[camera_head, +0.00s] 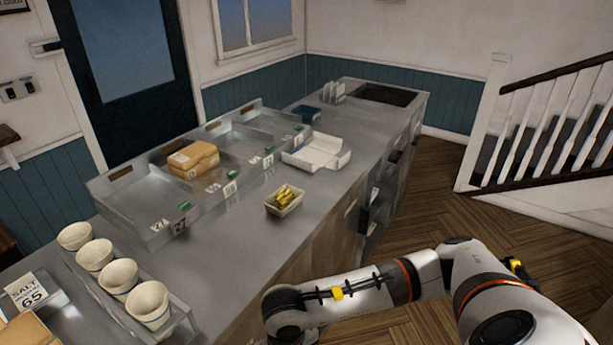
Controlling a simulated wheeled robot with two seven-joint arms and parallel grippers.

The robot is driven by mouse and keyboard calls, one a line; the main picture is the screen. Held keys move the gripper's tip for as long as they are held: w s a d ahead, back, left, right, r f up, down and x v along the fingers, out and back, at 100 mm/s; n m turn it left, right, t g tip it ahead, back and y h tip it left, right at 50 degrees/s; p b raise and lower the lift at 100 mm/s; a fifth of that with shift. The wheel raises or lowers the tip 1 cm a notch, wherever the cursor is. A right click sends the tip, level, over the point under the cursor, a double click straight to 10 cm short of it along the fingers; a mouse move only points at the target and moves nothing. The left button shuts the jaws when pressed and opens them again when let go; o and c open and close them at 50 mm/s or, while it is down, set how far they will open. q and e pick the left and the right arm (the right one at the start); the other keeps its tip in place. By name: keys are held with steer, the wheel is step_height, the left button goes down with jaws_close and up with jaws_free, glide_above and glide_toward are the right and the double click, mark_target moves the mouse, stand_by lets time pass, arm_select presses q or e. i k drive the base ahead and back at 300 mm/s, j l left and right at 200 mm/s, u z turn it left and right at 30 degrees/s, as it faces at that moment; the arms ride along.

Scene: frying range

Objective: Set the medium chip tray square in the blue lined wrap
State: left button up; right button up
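A small pale tray of yellow chips (284,201) stands on the steel counter near its front edge, right of the metal bins. My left gripper is out of view.
Metal bins (150,200) with number tags line the counter's back, one holding a brown box (193,160). Several white cups (149,303) stand in a rack at lower left. Bare counter (235,240) lies left of the chip tray.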

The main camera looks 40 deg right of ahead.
mark_target(313, 156)
steer(key=l+u, duration=0.15)
steer(key=l, duration=0.45)
steer(key=l+u, duration=0.15)
steer(key=l, duration=0.45)
steer(key=k+l+u, duration=0.15)
steer(key=l, duration=0.45)
